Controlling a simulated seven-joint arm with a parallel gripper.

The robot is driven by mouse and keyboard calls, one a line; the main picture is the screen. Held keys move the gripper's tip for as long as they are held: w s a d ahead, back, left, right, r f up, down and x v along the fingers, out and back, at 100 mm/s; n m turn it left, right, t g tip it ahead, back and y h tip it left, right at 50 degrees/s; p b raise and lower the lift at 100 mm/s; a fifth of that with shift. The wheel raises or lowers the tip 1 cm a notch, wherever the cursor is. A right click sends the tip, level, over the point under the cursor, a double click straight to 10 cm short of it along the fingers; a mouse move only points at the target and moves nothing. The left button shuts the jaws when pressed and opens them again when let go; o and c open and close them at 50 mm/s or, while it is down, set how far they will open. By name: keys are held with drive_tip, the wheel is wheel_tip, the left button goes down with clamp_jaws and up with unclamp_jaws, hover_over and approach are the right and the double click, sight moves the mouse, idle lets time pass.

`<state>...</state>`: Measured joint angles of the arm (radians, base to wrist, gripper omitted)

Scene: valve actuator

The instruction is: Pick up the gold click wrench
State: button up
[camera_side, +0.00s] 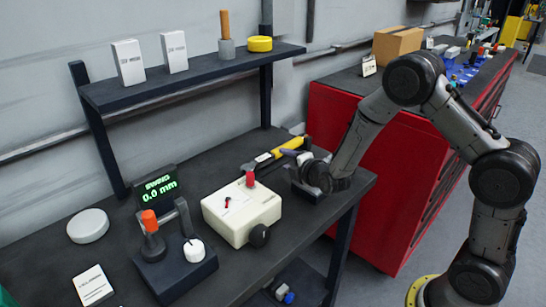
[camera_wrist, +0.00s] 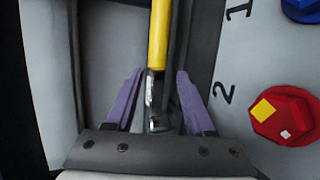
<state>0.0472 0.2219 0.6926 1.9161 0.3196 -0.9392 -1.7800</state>
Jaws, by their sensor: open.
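The gold click wrench (camera_wrist: 159,35) has a yellow handle and a metallic lower part. In the wrist view it runs down from the top middle, and its lower part lies between the two purple fingers. My gripper (camera_wrist: 158,88) is open, with a visible gap on each side of the wrench. In the side view the yellow handle (camera_side: 292,146) lies near the back right of the dark bench, and my gripper (camera_side: 296,153) is right at it, partly hiding it. I cannot tell the fingers' exact height relative to the wrench.
A cream box (camera_side: 240,214) with a red knob stands left of my gripper. A dark fixture (camera_side: 178,268) with an orange-topped handle stands further left, near a green-lit display (camera_side: 160,189). A shelf (camera_side: 200,77) hangs behind. In the wrist view, red (camera_wrist: 285,115) and blue (camera_wrist: 303,8) knobs sit on the right.

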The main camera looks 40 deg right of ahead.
sight(278, 153)
drive_tip(key=x, duration=0.2)
drive_tip(key=shift+w+d+f, duration=0.15)
drive_tip(key=shift+w, duration=0.2)
drive_tip(key=shift+d+r+x, duration=0.1)
drive_tip(key=shift+d+x, duration=0.05)
drive_tip(key=shift+x, duration=0.75)
drive_tip(key=shift+d+r+x, duration=0.1)
drive_tip(key=shift+d+x, duration=0.05)
drive_tip(key=shift+x, duration=0.7)
drive_tip(key=shift+d+x, duration=0.2)
drive_tip(key=shift+x, duration=0.7)
drive_tip(key=shift+s, duration=0.1)
clamp_jaws()
drive_tip(key=shift+r, duration=0.2)
